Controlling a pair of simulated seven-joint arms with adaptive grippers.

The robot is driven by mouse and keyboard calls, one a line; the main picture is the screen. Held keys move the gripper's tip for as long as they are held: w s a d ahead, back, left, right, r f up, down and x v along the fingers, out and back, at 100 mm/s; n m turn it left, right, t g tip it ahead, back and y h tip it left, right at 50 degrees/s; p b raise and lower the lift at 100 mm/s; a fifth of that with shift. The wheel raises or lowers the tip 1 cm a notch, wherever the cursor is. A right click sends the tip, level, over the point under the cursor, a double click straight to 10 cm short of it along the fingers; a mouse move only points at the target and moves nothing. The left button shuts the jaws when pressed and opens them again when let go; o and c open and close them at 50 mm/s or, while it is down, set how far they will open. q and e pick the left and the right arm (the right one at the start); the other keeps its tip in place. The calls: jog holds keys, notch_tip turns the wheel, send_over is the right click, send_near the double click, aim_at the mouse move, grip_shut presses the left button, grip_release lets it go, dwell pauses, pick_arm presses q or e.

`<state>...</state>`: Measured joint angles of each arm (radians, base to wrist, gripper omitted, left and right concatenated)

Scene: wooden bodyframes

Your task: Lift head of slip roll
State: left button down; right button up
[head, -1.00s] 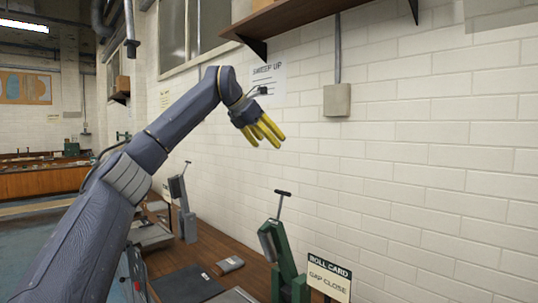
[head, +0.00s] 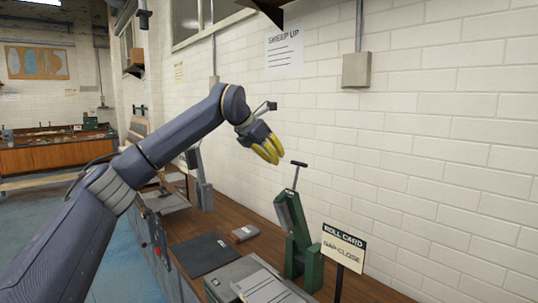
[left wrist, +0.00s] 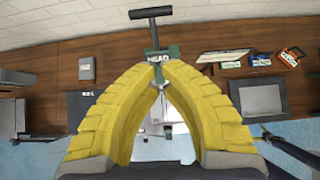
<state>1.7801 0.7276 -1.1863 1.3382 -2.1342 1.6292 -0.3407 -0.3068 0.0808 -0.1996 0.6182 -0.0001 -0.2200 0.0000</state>
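The slip roll (head: 297,240) stands on the bench in the head view, a green frame with a tilted upper part and a black T-handle (head: 297,165) on top. In the left wrist view the T-handle (left wrist: 150,13) shows at the top, above a green plate (left wrist: 160,56) marked HEAD. My left gripper (head: 270,150) is up and to the left of the T-handle in the head view, with yellow fingers pointing down. In the wrist view its fingertips (left wrist: 159,70) nearly meet just below the HEAD label, with nothing visibly held. My right gripper is out of view.
A sign (head: 343,247) reading ROLL CARD, GAP CLOSE stands right of the slip roll. A dark mat (head: 203,254) and a small grey box (head: 245,233) lie on the wooden bench. Another grey machine (head: 203,190) stands farther back. The brick wall is close behind.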

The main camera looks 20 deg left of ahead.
pick_arm(q)
jog(key=x, duration=0.5)
jog(key=r+x, duration=0.1)
jog(key=x, duration=0.2)
jog(key=shift+w+d, duration=0.2)
jog(key=shift+w, duration=0.2)
jog(key=shift+w+d, duration=0.35)
jog(key=shift+w, duration=0.4)
jog(key=shift+w+d, duration=0.1)
jog(key=shift+w, duration=0.05)
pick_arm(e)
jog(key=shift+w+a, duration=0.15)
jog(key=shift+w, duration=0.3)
